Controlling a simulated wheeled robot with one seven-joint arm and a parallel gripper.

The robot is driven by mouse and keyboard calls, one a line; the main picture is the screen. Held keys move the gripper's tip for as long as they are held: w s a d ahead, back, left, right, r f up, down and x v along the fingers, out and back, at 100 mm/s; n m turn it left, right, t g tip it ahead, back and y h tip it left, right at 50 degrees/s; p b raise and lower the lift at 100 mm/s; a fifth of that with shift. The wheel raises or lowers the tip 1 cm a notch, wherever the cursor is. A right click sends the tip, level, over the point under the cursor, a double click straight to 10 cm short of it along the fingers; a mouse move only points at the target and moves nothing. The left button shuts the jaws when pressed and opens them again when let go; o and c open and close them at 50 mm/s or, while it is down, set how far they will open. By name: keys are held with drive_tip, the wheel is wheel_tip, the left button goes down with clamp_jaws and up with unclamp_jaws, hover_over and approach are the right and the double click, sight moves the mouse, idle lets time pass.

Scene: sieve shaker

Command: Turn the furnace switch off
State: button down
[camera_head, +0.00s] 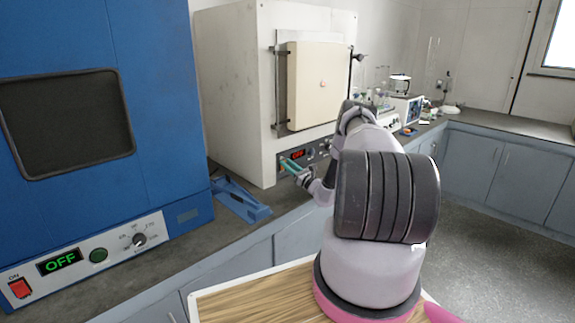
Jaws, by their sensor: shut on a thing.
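The furnace (235,70) is a tall off-white box with a cream door (318,84), standing on the counter in the middle of the head view. Its dark control panel (318,150) runs along the bottom front, with a small red-lit display (298,154) too small to read surely. My gripper (288,165), with teal fingers, is at the left end of this panel. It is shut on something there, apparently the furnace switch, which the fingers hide.
A large blue oven (160,90) stands at left, with a red switch (19,288), a knob and a green "OFF" display (60,262). A blue tray-like object (240,203) lies on the counter between oven and furnace. Glassware and instruments (405,105) stand further back. Open floor (485,240) lies at right.

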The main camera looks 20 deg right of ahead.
idle(0.3)
drive_tip(key=c, duration=0.6)
unclamp_jaws()
drive_tip(key=shift+s, duration=0.1)
drive_tip(key=v, duration=0.5)
drive_tip(key=shift+s+d+f, duration=0.1)
drive_tip(key=shift+d+f, duration=0.05)
drive_tip(key=shift+d, duration=0.05)
drive_tip(key=s+d, duration=0.3)
drive_tip(key=s, duration=0.8)
drive_tip(key=shift+d, duration=0.4)
